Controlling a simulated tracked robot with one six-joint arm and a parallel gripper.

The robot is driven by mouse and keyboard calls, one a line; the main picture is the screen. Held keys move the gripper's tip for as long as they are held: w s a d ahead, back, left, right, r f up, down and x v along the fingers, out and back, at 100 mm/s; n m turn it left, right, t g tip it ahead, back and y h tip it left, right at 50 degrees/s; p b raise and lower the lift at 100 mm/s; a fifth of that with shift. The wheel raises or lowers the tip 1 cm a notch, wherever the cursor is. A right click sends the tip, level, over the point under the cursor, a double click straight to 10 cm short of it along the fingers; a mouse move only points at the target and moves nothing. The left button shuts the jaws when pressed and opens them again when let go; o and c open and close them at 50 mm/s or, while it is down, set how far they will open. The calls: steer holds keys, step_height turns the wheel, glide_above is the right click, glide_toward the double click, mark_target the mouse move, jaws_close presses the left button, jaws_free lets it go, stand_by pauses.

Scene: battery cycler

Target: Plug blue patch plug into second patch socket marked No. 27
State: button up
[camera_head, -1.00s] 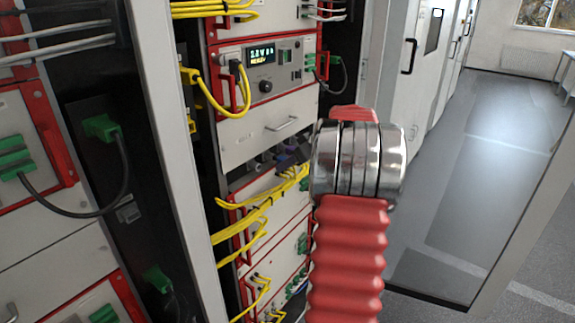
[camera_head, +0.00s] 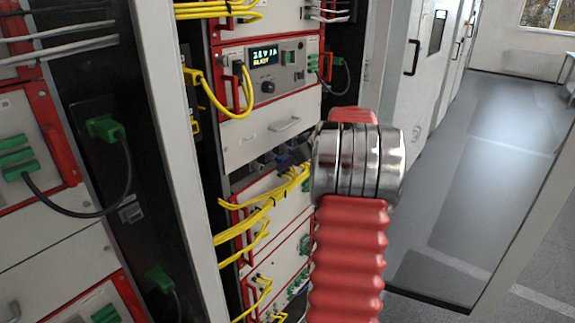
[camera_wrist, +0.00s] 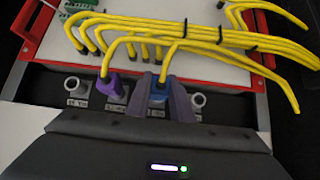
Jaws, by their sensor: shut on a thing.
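In the wrist view the blue patch plug (camera_wrist: 158,92) sits between the two grey fingers of my gripper (camera_wrist: 162,88), which are shut on it. A yellow cable runs up from the plug. It is in line with a row of round patch sockets; I cannot tell whether it is seated in one. A purple plug (camera_wrist: 112,86) with a yellow cable stands just left of my gripper. A bare socket (camera_wrist: 77,88) shows at the far left and another bare socket (camera_wrist: 197,101) just right of my gripper. The small labels are too blurred to read. In the head view my arm hides most of this spot.
Yellow cables (camera_wrist: 215,38) cross above the sockets, close over my fingers. A red-framed cycler unit (camera_head: 270,75) with a lit display is higher in the rack. A grey rack post (camera_head: 180,150) stands at left. An open aisle floor (camera_head: 490,150) lies to the right.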

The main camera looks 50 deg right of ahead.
steer(key=shift+w, duration=0.4)
stand_by(0.4)
steer(key=o, duration=0.9)
steer(key=shift+s+r, duration=0.1)
steer(key=v, duration=1.3)
steer(key=shift+s+r, duration=0.15)
steer(key=shift+r, duration=0.05)
